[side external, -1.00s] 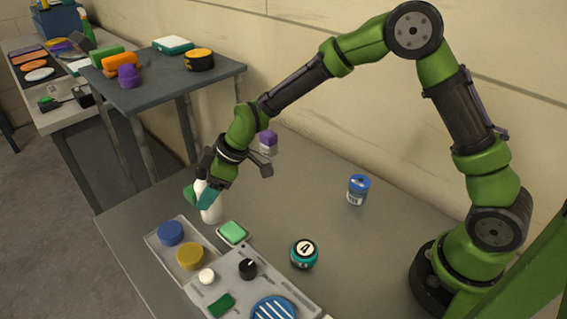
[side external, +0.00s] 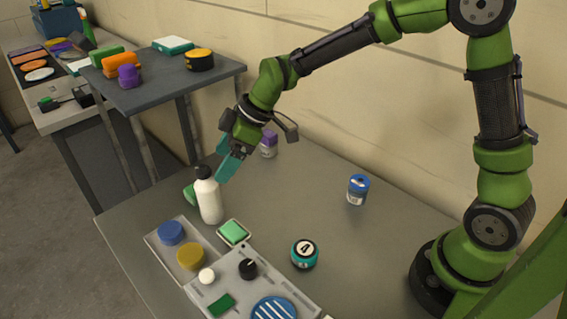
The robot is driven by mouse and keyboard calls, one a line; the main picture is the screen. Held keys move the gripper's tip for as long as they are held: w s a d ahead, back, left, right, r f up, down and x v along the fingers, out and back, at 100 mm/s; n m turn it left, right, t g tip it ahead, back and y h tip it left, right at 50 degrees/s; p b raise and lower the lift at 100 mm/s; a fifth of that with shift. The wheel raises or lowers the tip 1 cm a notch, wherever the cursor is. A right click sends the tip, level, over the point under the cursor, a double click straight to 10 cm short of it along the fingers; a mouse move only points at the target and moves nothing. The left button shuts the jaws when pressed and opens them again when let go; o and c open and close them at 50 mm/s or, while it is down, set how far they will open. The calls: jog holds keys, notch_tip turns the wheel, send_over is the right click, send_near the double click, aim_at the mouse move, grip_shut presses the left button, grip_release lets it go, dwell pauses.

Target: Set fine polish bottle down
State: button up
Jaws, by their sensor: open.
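A white bottle with a dark cap (side external: 209,197), which I take for the fine polish bottle, stands upright on the grey table (side external: 310,210). No label can be read on it from here. My gripper (side external: 227,164) is open and empty, with teal fingers just above and to the right of the bottle's cap. The fingers look apart from the bottle.
A green item (side external: 190,194) sits close behind the bottle, partly hidden. A green pad (side external: 233,232) and a grey tray with blue (side external: 171,232) and yellow (side external: 190,256) pieces lie in front. A purple-capped bottle (side external: 268,145) and blue jar (side external: 357,189) stand farther back.

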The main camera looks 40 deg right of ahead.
jog(key=s+d+r+m+t+h, duration=0.1)
jog(key=s+d+r+m, duration=0.3)
jog(key=s+d+m, duration=0.3)
jog(key=s+d+r+m+t+h, duration=0.2)
jog(key=s+d+r+m, duration=0.3)
jog(key=s, duration=1)
jog(key=d+m, duration=0.2)
jog(key=d, duration=0.1)
jog(key=shift+s+r+m, duration=0.2)
jog(key=shift+r+m, duration=0.05)
jog(key=shift+m, duration=0.15)
